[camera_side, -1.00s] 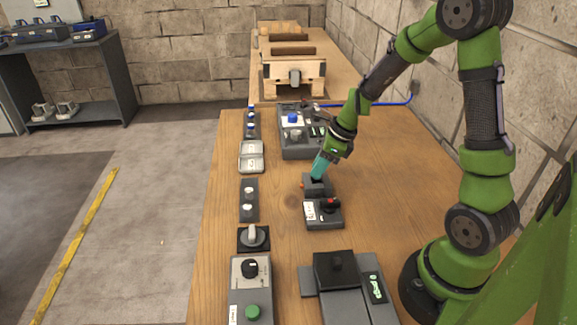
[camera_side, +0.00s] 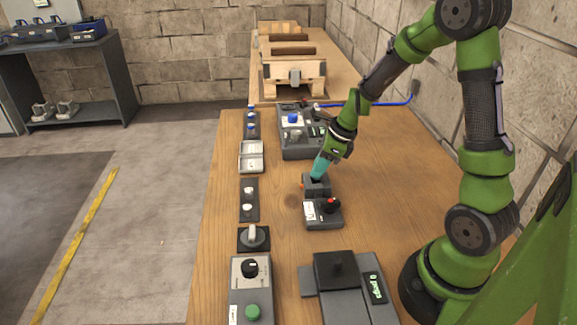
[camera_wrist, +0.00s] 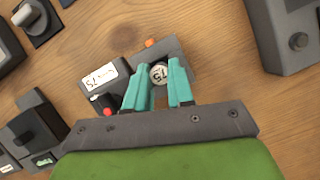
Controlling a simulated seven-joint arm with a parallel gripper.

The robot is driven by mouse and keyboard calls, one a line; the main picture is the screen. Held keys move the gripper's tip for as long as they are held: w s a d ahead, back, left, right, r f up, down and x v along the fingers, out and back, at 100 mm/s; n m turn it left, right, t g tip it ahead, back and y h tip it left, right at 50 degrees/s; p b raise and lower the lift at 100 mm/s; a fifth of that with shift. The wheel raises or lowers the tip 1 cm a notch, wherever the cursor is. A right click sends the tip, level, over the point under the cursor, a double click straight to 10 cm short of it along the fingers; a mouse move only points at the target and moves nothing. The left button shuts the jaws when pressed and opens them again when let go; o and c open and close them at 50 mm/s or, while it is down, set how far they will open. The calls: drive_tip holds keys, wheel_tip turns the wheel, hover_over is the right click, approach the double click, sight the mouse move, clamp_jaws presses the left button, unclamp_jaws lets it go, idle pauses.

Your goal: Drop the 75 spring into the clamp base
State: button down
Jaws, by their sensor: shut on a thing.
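The 75 spring shows as a pale round end marked with dark figures (camera_wrist: 158,73) between my gripper's teal fingers in the wrist view. My gripper (camera_wrist: 160,76) is shut on it. The clamp base is a dark grey block (camera_wrist: 178,48) with an orange knob, around and beyond the spring. In the side view my gripper (camera_side: 317,174) points down at the clamp base (camera_side: 317,190), its fingertips at the block's top. The spring is hidden there, and I cannot tell how deep it sits.
A grey unit with a red knob and white label (camera_side: 323,213) adjoins the clamp base. A grey box with a blue knob (camera_side: 296,135) stands behind, and a black-topped scale-like device (camera_side: 340,275) in front. The wooden bench to the right (camera_side: 390,170) is clear.

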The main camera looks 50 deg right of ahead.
drive_tip(key=shift+f, duration=0.75)
idle(0.5)
drive_tip(key=shift+c, duration=2.1)
unclamp_jaws()
drive_tip(key=shift+r, duration=0.1)
drive_tip(key=shift+r, duration=3.4)
